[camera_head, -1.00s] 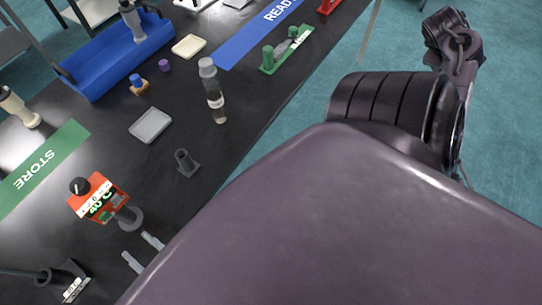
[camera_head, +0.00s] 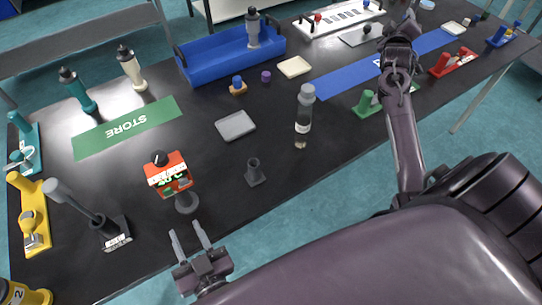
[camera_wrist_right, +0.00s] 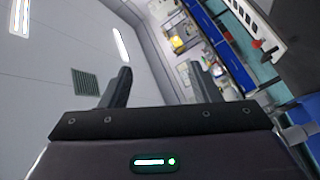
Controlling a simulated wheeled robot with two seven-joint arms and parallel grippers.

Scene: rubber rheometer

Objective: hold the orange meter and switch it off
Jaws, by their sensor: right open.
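My right gripper (camera_head: 410,22) is far from the meter, at the upper right of the head view. Its two spread fingers also show in the right wrist view (camera_wrist_right: 163,88), with nothing between them.
A dark holder with a grey-handled tool (camera_head: 105,228) stands left of my left gripper. A small dark stand (camera_head: 254,173), a grey tray (camera_head: 235,125) and a clear bottle (camera_head: 304,118) are right of the meter. The green STORE mat (camera_head: 128,127) lies behind it, bare.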

